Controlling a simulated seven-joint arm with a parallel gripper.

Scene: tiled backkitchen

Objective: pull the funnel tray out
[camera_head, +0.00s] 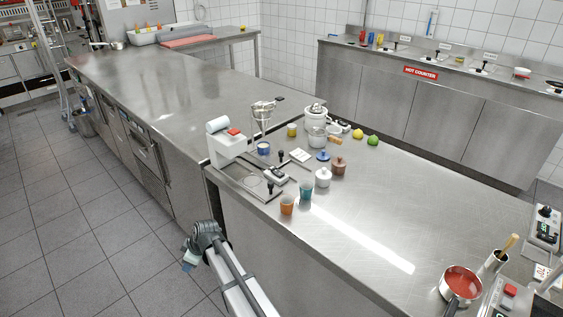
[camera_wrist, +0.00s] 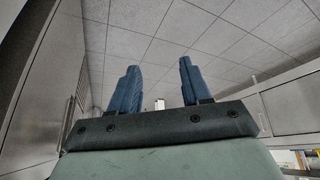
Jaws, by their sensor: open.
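A white machine (camera_head: 226,148) with a red part on top stands at the near left corner of the steel counter in the head view. A shiny metal funnel-shaped piece (camera_head: 263,112) rises just behind it. Any funnel tray is too small to make out for certain. My gripper (camera_head: 190,258) is out over the floor, in front of the counter's near side and below its top, apart from the machine. In the wrist view, its two blue fingers (camera_wrist: 158,70) are spread with nothing between them.
An orange cup (camera_head: 287,205) and a teal cup (camera_head: 306,190) stand near the counter's front edge, right of the machine. Several jars and small items crowd behind them. A red-filled pan (camera_head: 460,284) is at lower right. The counter's middle right is clear.

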